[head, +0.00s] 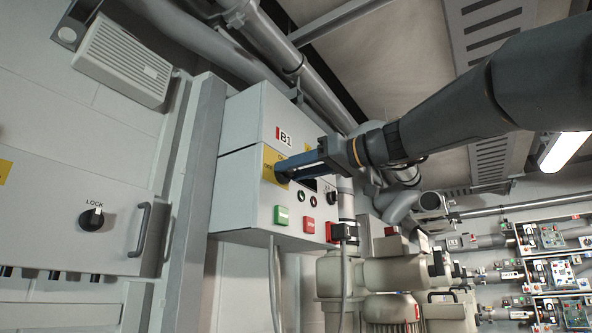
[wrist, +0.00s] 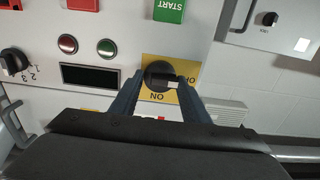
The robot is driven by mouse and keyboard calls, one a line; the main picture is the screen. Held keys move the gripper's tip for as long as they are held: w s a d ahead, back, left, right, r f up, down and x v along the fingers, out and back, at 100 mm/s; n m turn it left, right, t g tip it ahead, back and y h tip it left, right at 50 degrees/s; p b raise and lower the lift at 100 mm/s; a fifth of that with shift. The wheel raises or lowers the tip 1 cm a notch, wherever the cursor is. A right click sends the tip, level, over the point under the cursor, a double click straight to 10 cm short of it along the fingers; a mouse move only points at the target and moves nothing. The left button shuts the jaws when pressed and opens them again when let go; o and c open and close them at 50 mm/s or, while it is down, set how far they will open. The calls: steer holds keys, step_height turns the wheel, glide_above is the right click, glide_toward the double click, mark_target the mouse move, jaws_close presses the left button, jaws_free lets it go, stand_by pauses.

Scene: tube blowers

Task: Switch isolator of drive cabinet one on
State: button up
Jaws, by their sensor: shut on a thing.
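The light grey drive cabinet (head: 240,185) carries the label B1 and hangs on the wall in the middle of the head view. Its isolator is a black rotary knob (wrist: 157,72) on a yellow plate (wrist: 150,60), lettered ON and OFF. The knob's white mark points towards the OFF lettering. My gripper (wrist: 160,84) has its blue fingers on either side of the knob and is shut on it. In the head view my gripper (head: 286,171) reaches the yellow plate (head: 269,158) from the right and partly hides the knob.
Green START (head: 282,215) and red (head: 309,225) buttons sit below the isolator. A selector knob (wrist: 13,62) and dark display (wrist: 90,76) are on the same panel. A LOCK cabinet (head: 60,215) with a handle stands left. Pipes and blower machinery (head: 375,275) stand right.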

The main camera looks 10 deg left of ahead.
steer(key=m+b, duration=0.2)
steer(key=m, duration=0.1)
steer(key=shift+f, duration=0.1)
steer(key=m+b, duration=0.1)
steer(key=m, duration=0.4)
steer(key=shift+m+b, duration=0.3)
steer(key=shift+b, duration=0.05)
steer(key=m, duration=0.4)
steer(key=shift+m, duration=0.3)
steer(key=shift+m+p, duration=0.65)
steer(key=shift+m, duration=1.65)
steer(key=o, duration=1)
steer(key=shift+o, duration=0.2)
